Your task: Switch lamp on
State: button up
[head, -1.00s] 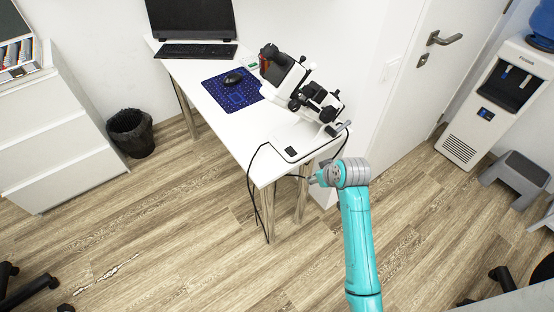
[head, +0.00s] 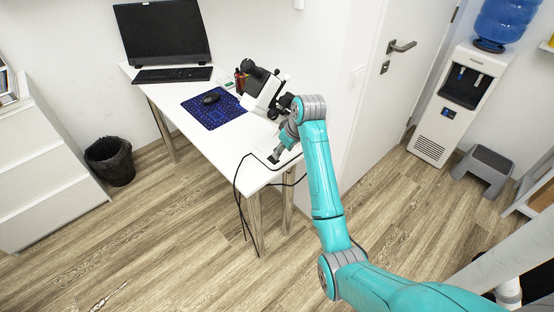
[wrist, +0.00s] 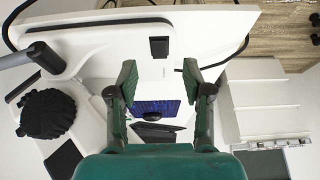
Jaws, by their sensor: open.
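No separate lamp is clear in either view. A white and black microscope (head: 262,88) stands on the white table, and its pale base (wrist: 95,50) fills the upper left of the wrist view. A small black block (wrist: 159,47), perhaps a switch, sits near that base's edge; whether it is on cannot be read. My gripper (wrist: 158,84) is open and empty, its green-padded fingers apart, with the block showing beyond the gap. In the head view my wrist covers part of the microscope and its base.
Black cables (head: 238,190) hang off the table's (head: 215,140) near corner. A mouse pad (head: 201,111), keyboard (head: 172,75) and monitor (head: 162,31) are farther along it. A bin (head: 110,162) stands left, a water dispenser (head: 459,100) right. Floor before the table is clear.

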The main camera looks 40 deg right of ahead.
aim_at(278, 164)
jog(key=x, duration=0.7)
jog(key=shift+d, duration=0.1)
jog(key=shift+r, duration=0.1)
jog(key=shift+c, duration=0.3)
